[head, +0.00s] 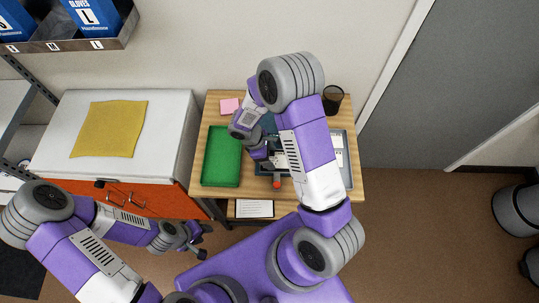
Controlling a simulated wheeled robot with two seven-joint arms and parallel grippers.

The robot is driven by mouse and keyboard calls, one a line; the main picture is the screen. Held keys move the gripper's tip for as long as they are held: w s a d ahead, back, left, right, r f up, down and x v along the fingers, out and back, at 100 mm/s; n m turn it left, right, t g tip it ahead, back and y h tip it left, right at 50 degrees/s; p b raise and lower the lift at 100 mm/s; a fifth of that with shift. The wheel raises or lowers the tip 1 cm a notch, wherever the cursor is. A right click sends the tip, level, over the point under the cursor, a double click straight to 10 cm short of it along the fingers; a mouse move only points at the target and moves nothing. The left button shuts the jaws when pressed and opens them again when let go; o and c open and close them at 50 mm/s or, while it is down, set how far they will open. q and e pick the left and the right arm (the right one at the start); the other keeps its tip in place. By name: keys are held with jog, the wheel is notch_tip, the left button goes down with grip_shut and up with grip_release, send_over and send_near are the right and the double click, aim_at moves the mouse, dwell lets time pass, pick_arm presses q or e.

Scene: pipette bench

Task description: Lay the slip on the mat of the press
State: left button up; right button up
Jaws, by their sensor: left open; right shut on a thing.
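My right gripper (262,151) is over the wooden table, beside and partly behind my own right arm. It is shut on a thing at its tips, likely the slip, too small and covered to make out. A dark grey-blue device with an orange-red end (277,183), likely the press, lies under and beside this gripper. My arm hides much of it, and I cannot make out its mat. My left gripper (202,240) is open and empty, low in front of the orange cabinet, well away from the table.
A green tray (221,158) lies left of the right gripper. Pink notes (229,105) and a dark cup (333,94) are at the table's back. A printed white sheet (254,208) is at the front. A yellow cloth (108,129) lies on the white cabinet top (170,120).

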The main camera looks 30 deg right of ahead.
jog(key=shift+f, duration=0.1)
jog(key=o, duration=1)
jog(key=shift+r, duration=0.35)
jog(key=p+v, duration=0.1)
jog(key=v, duration=1)
jog(key=shift+r+p, duration=0.3)
jog(key=shift+r, duration=0.05)
jog(key=shift+a, duration=0.1)
